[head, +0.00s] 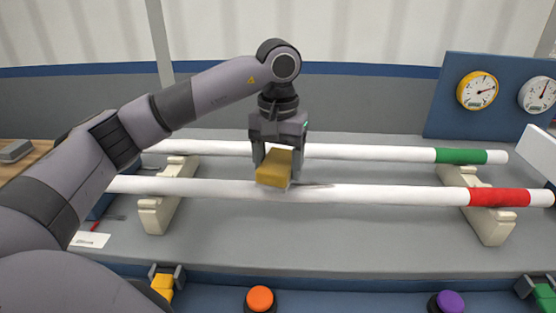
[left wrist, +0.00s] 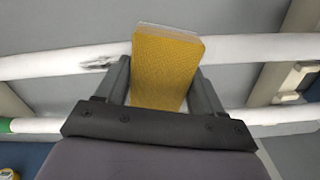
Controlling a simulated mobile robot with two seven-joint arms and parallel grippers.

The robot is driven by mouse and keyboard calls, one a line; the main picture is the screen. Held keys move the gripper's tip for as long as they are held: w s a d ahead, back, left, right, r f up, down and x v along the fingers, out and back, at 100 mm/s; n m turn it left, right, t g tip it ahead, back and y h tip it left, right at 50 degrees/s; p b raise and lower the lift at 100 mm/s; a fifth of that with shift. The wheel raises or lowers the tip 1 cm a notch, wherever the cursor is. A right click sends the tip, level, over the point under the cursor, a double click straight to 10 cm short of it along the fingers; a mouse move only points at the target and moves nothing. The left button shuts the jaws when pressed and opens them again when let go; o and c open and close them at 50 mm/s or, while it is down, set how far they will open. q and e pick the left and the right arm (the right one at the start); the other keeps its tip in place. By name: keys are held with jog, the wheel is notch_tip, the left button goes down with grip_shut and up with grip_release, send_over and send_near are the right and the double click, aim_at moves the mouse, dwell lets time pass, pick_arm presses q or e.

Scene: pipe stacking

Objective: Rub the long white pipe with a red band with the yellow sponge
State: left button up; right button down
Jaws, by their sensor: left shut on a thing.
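The long white pipe with a red band (head: 400,194) lies across the front of two cream supports, with its red band toward the right end. My left gripper (head: 277,152) is shut on the yellow sponge (head: 273,172) and points down over this pipe. The sponge's lower edge overlaps the pipe's top; I cannot tell whether they touch. In the left wrist view, the sponge (left wrist: 165,65) sits between the fingers and crosses the same pipe (left wrist: 245,48). A dark mark (left wrist: 97,64) shows on the pipe beside the sponge. My right gripper is not in view.
A second white pipe with a green band (head: 380,153) lies behind, parallel to the first. Cream supports (head: 160,212) hold both pipes. A blue panel with gauges (head: 478,90) stands at back right. Orange (head: 260,299) and purple (head: 449,301) buttons are at the front.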

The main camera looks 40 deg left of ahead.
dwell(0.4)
pick_arm(q)
jog(key=shift+f, duration=0.1)
jog(key=shift+f+b, duration=0.65)
jog(key=shift+f, duration=0.3)
